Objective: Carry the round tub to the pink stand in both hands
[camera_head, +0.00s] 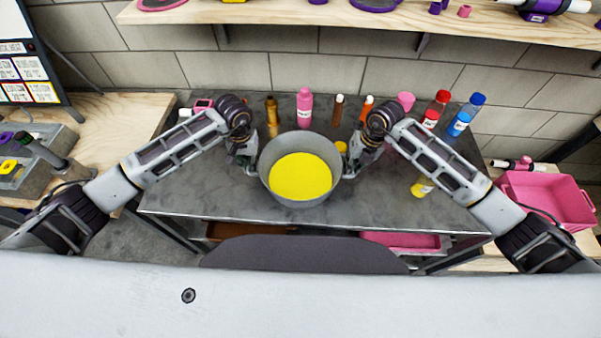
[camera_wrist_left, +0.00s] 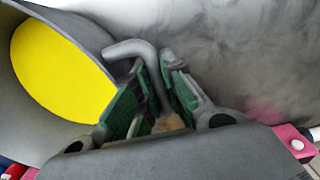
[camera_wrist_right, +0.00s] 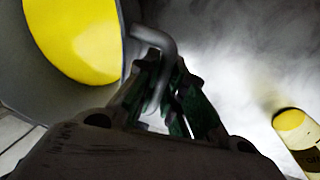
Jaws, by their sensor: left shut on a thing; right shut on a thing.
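The round tub (camera_head: 300,142) is a grey open vessel with a yellow inside or content (camera_head: 300,176), over the middle of the grey table. My left gripper (camera_head: 248,163) is at its left side, shut on a bent handle (camera_wrist_left: 130,48). My right gripper (camera_head: 357,161) is at its right side, shut on the opposite handle (camera_wrist_right: 150,37). The tub looks about level. I cannot tell whether its base touches the tabletop. I cannot pick out a pink stand for certain; a pink tray (camera_head: 402,240) shows under the table's front edge.
Along the back of the grey table (camera_head: 215,195) stand a pink bottle (camera_head: 304,108), red-capped (camera_head: 436,108) and blue-capped (camera_head: 466,115) bottles. A yellow-capped bottle (camera_head: 422,186) is right of my right gripper. A pink crate (camera_head: 545,200) stands at far right. The table's front left is clear.

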